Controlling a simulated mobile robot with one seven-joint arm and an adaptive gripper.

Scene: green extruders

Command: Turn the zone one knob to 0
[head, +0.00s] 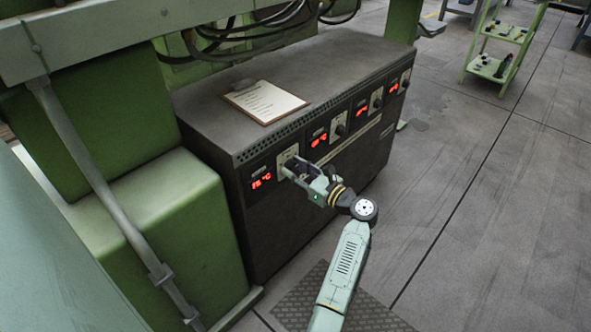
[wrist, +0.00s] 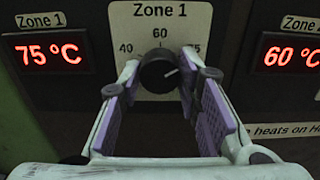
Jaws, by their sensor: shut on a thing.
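The black zone one knob (wrist: 156,71) sits on a pale dial plate (wrist: 187,20) marked "Zone 1", with 40 at the left and 60 at the top. Its white pointer line points right and slightly up. The red zone one display (wrist: 52,55) reads 75 °C; it also shows in the head view (head: 262,181). My gripper (wrist: 160,82) has its purple-padded fingers on either side of the knob and is shut on it. In the head view, my gripper (head: 292,167) reaches the dial plate and hides the knob.
The zone two display (wrist: 291,56) at the right reads 60 °C. More displays and knobs run along the dark cabinet (head: 290,225). A clipboard (head: 265,101) lies on its top. A green machine (head: 175,205) stands left; a green cart (head: 500,45) stands back right. The floor at right is clear.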

